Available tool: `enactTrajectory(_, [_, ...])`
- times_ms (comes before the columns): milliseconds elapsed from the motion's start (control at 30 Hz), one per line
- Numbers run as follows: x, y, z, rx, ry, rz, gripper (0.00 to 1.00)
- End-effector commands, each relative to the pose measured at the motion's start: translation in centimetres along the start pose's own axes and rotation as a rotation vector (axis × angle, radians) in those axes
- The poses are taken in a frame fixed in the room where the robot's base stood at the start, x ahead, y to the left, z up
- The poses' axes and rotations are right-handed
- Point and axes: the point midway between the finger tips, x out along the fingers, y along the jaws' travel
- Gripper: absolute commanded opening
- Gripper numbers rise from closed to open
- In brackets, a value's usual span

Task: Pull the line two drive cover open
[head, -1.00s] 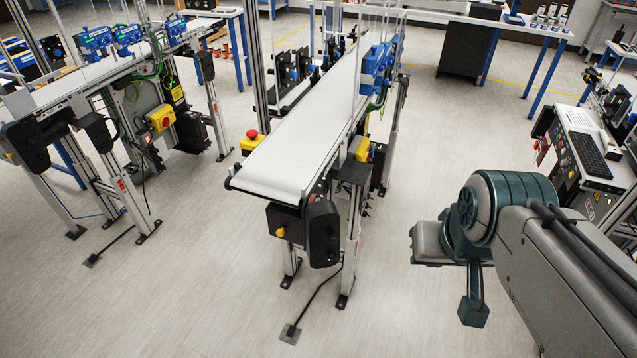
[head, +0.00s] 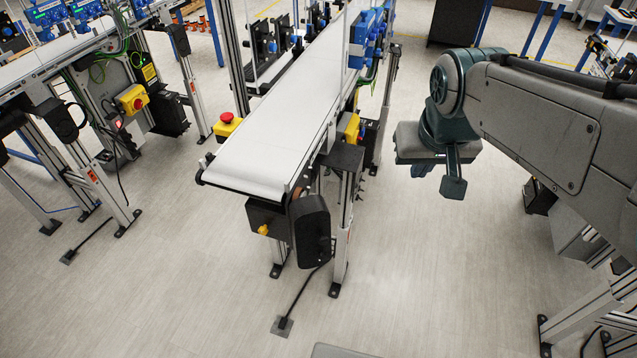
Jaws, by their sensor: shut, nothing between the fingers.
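A black rounded drive cover (head: 311,230) hangs under the near end of the middle conveyor (head: 265,150). It sits beside a black box with a yellow knob (head: 263,229). I cannot read a line number on it, nor tell whether it is fully closed. My gripper (head: 453,185) is to the right of the conveyor at the end of my raised arm, pointing down, shut and empty. It is well apart from the cover, with open floor showing between them. The wrist partly hides the gripper's shape.
A red emergency button on a yellow box (head: 227,126) is at the conveyor's left side. A metal leg (head: 342,235) and a dark bracket (head: 342,158) stand right of the cover. A floor cable ends at a plate (head: 282,326). Another conveyor (head: 60,55) is at left.

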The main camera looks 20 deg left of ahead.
Motion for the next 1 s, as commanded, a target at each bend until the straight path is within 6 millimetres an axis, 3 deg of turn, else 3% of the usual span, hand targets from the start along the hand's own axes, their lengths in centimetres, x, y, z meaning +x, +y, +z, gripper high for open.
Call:
enactTrajectory(33, [2.3, -2.1, -1.5, -0.044, -0.008, -0.017, 0.0])
enactTrajectory(200, [6.6, -9.0, -5.8, -0.156, -0.015, -0.065, 0.0])
enactTrajectory(300, [8.8, -12.8, -7.3, -0.206, -0.019, -0.092, 0.0])
enactTrajectory(433, [10.6, -16.5, -8.3, -0.25, -0.021, -0.117, 0.0])
enactTrajectory(567, [11.5, -18.4, -8.8, -0.271, -0.023, -0.129, 0.0])
enactTrajectory(767, [13.2, -18.9, -8.8, -0.275, -0.026, -0.131, 0.0])
enactTrajectory(1000, [18.1, -19.5, -8.5, -0.274, -0.03, -0.131, 0.0])
